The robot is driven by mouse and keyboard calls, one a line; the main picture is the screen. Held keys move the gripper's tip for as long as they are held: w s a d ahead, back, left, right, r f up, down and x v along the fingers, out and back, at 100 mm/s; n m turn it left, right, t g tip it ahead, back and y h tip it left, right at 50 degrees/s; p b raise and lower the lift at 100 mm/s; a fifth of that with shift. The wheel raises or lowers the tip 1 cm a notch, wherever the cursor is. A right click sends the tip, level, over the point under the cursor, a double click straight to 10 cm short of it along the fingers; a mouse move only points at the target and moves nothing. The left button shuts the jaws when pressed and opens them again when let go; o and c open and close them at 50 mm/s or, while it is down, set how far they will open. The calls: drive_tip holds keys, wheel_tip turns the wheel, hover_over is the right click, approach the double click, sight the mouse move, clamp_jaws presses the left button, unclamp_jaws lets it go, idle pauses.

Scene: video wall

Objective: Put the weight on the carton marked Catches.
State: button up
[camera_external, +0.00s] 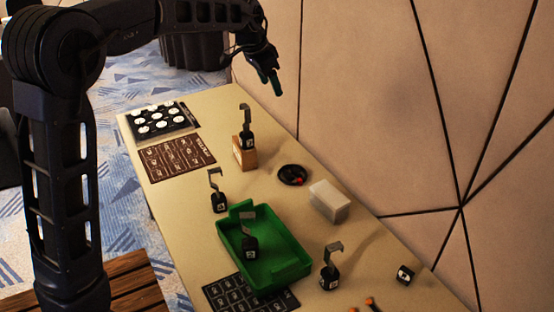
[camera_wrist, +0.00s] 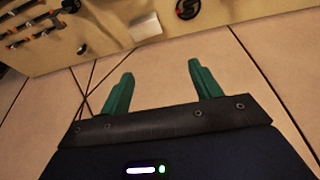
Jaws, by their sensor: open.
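My gripper (camera_external: 269,80) is high above the far end of the table, close to the wall, open and empty. Its green fingers stand apart in the wrist view (camera_wrist: 162,84), with only wall between them. A small tan carton (camera_external: 245,157) stands on the table, below and left of my gripper. A black block with a bent metal strip (camera_external: 246,138) stands on it. Similar pieces stand at the left edge (camera_external: 219,203), in the green tray (camera_external: 282,284) and right of the tray (camera_external: 330,277). I cannot read the word Catches anywhere or tell which thing is the weight.
A pale block (camera_external: 329,201) and a black round item with red (camera_external: 292,175) lie near the wall side. A small black cube (camera_external: 404,275) is farther right. A brown printed sheet (camera_external: 176,157) and a black board with white discs (camera_external: 158,120) lie at the far end.

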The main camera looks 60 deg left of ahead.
drive_tip(key=s+d+r, duration=0.2)
drive_tip(key=s+d, duration=0.6)
drive_tip(key=d, duration=0.4)
drive_tip(key=s+d+r, duration=0.2)
drive_tip(key=s+d, duration=0.6)
drive_tip(key=d, duration=0.5)
drive_tip(key=s+d+f, duration=0.4)
drive_tip(key=s+d, duration=0.2)
drive_tip(key=s, duration=0.4)
drive_tip(key=s+d+f, duration=0.4)
drive_tip(key=s+d, duration=0.2)
drive_tip(key=s, duration=0.5)
drive_tip(key=shift+s+f+t, duration=0.3)
